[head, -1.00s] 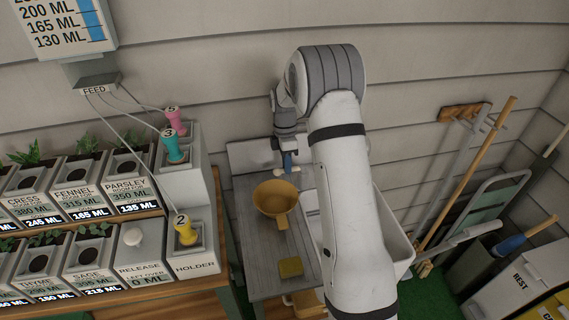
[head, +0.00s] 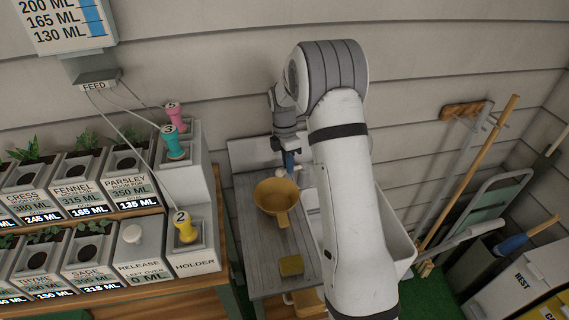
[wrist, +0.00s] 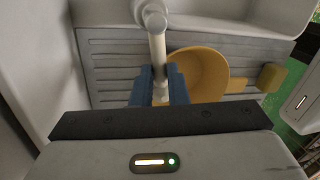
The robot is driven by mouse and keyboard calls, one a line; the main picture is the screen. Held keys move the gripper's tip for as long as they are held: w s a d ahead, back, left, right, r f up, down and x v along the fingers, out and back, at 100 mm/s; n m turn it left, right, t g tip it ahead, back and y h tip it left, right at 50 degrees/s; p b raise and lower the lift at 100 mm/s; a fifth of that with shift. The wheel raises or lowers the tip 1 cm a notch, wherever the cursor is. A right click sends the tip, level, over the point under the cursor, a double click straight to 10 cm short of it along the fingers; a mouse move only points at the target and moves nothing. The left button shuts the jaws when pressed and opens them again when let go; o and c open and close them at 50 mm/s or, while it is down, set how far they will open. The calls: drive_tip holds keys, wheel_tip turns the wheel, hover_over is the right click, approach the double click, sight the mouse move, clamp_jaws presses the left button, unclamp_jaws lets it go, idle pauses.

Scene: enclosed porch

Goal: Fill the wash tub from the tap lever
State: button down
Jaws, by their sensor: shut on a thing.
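My gripper (wrist: 160,88) is shut on the pale tap lever (wrist: 158,48); its blue fingers press on both sides of the rod. In the head view, my gripper (head: 288,165) is small and partly hidden by my arm, above the back of the grey draining board. The white wash tub (head: 397,225) is mostly behind my arm in the head view. Its white rim and inner wall (wrist: 240,12) show at the top of the wrist view. The water level inside is hidden.
A yellow-brown bowl with a handle (head: 274,197) and a yellow sponge (head: 291,266) sit on the grey draining board (head: 252,245). A planter stand (head: 150,207) with several pots and coloured plugs stands at left. Brooms (head: 470,175) and bins stand at right.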

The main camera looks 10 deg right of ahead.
drive_tip(key=shift+s+d+r+n+t+h+b, duration=0.2)
drive_tip(key=shift+s+d+n, duration=0.3)
drive_tip(key=shift+n, duration=1.1)
drive_tip(key=shift+s+d+f+n+t+h+b, duration=0.1)
drive_tip(key=shift+s+d+n+t+h, duration=0.2)
drive_tip(key=shift+s+n, duration=0.9)
drive_tip(key=shift+s+d+r+n+t+h+b, duration=0.15)
drive_tip(key=shift+d+n+h, duration=0.2)
drive_tip(key=shift+n, duration=1.65)
drive_tip(key=shift+f, duration=0.1)
drive_tip(key=c, duration=1.5)
unclamp_jaws()
drive_tip(key=shift+d+f, duration=0.1)
drive_tip(key=shift+o, duration=0.5)
wheel_tip(320, 180, up, 8)
drive_tip(key=a, duration=0.1)
drive_tip(key=shift+w+a+f+b, duration=0.2)
drive_tip(key=shift+w+b, duration=0.15)
drive_tip(key=shift+b, duration=0.05)
